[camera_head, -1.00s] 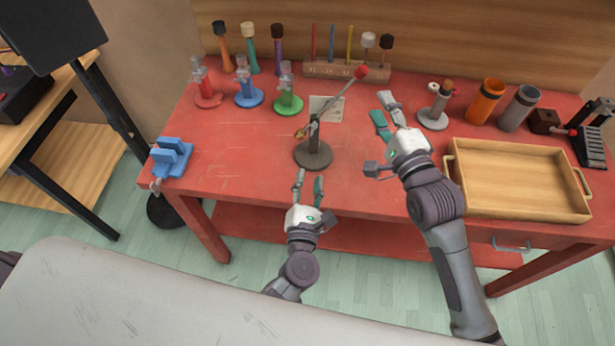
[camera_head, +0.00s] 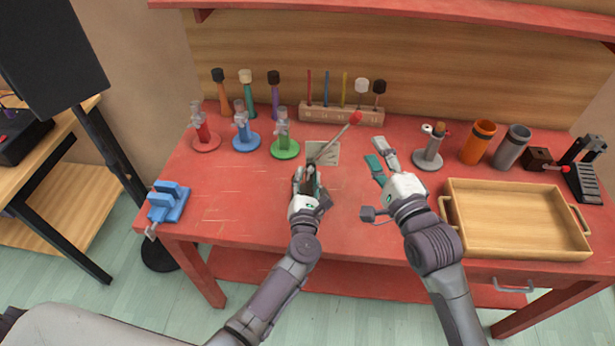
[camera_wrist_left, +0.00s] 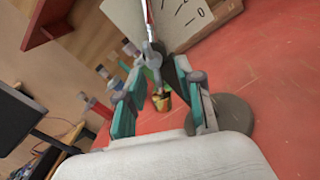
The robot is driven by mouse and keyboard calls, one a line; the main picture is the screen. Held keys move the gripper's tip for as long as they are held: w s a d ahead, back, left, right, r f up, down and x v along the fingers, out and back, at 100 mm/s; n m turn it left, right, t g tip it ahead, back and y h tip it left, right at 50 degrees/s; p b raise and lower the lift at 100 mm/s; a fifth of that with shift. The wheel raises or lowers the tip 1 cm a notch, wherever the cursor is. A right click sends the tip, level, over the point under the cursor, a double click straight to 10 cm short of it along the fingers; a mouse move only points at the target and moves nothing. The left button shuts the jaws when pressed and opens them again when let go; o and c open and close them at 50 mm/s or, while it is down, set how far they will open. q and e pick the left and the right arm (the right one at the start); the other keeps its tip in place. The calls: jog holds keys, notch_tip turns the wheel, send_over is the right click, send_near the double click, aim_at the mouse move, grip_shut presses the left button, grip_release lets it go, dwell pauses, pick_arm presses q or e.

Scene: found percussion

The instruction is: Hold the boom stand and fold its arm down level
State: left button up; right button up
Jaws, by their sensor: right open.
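The boom stand's slanted arm (camera_head: 335,143) rises to the upper right and ends in a red tip (camera_head: 356,117). My left gripper (camera_head: 308,173) is at the stand's post and hides most of the post and base in the head view. In the left wrist view, the left gripper's fingers (camera_wrist_left: 160,88) are apart. The dark round base (camera_wrist_left: 234,115) lies beyond the right finger, and a small yellow part shows between the fingers. Contact with the post cannot be told. My right gripper (camera_head: 380,160) is open and empty, right of the stand, below the red tip.
A printed card (camera_head: 323,153) lies behind the stand. Red, blue and green stands (camera_head: 284,147) are at the left, and a wooden rack (camera_head: 342,113) is at the back. A wooden tray (camera_head: 515,252) fills the right. A blue clamp (camera_head: 168,203) sits at the left edge.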

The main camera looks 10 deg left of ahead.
pick_arm(q)
jog(key=shift+w, duration=0.25)
grip_shut()
dwell(1.1)
